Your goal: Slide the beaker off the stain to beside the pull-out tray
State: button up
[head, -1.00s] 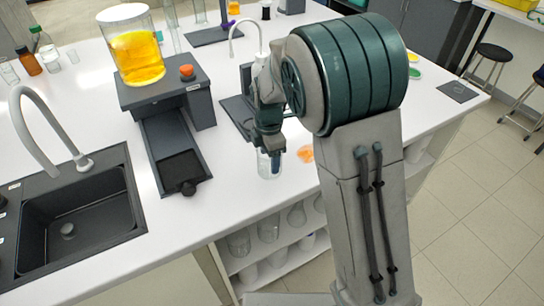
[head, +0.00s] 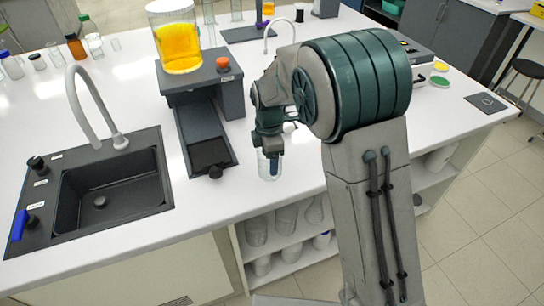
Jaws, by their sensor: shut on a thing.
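The clear glass beaker (head: 264,170) stands upright near the front edge of the white bench. My gripper (head: 270,152) reaches down over it and is shut on it; the exact contact is partly hidden by the fingers and wrist. A gap of white bench lies between tray and beaker. The orange stain is not visible now; my arm covers the bench to the beaker's right.
A cylinder of yellow liquid (head: 180,45) stands on the rig (head: 228,90), beside an orange knob (head: 223,63). A dark sink (head: 110,185) with a curved grey tap (head: 85,105) lies at left. Shelves of glassware (head: 285,225) are under the bench edge.

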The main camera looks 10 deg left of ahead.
jog(key=o, duration=1.1)
jog(key=shift+a, duration=0.1)
notch_tip(320, 180, up, 14)
jog(key=shift+f+b, duration=0.1)
jog(key=shift+b, duration=0.55)
jog(key=shift+s, duration=0.1)
